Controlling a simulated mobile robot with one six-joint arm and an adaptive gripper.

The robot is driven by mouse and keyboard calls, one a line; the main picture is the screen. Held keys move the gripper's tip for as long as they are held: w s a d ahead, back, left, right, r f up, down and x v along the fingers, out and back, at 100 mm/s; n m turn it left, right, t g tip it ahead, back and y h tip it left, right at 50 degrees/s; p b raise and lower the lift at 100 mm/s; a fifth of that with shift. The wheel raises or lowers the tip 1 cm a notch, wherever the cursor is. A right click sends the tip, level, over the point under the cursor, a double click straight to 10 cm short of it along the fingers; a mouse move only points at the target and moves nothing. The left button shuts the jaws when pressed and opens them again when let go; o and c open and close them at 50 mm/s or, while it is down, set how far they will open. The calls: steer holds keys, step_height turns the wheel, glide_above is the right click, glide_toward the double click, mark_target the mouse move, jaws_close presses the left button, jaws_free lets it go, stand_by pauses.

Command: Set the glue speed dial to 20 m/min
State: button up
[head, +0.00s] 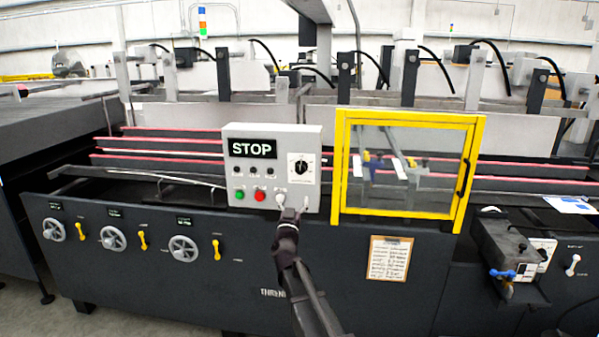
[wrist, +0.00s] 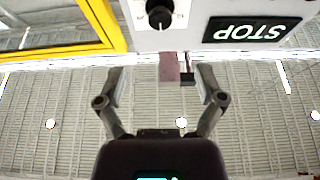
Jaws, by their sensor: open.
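A black round dial (head: 301,166) sits on a white plate at the right of the light grey control box (head: 270,200). It has marks around it, too small to read. In the wrist view the dial (wrist: 159,15) shows upside down at the top edge, with its pale pointer line partly visible. My gripper (head: 292,204) is at the box's lower right edge, below the dial. In the wrist view my gripper (wrist: 160,82) has its fingers wide apart with nothing held, and the dial lies beyond the fingertips, apart from them.
A STOP display (head: 251,148) is left of the dial, with a green button (head: 239,195) and a red button (head: 260,196) below. A yellow-framed guard door (head: 340,170) stands close on the right. A glue-like unit with a blue handle (head: 502,275) is further right.

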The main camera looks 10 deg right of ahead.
mark_target(300, 171)
steer(key=shift+w, duration=0.1)
steer(key=p+x, duration=0.5)
steer(key=x, duration=0.8)
steer(key=shift+w+d+r, duration=0.1)
steer(key=shift+w+r, duration=0.05)
steer(key=shift+w, duration=0.15)
steer(key=shift+c, duration=0.2)
steer(key=c, duration=1.1)
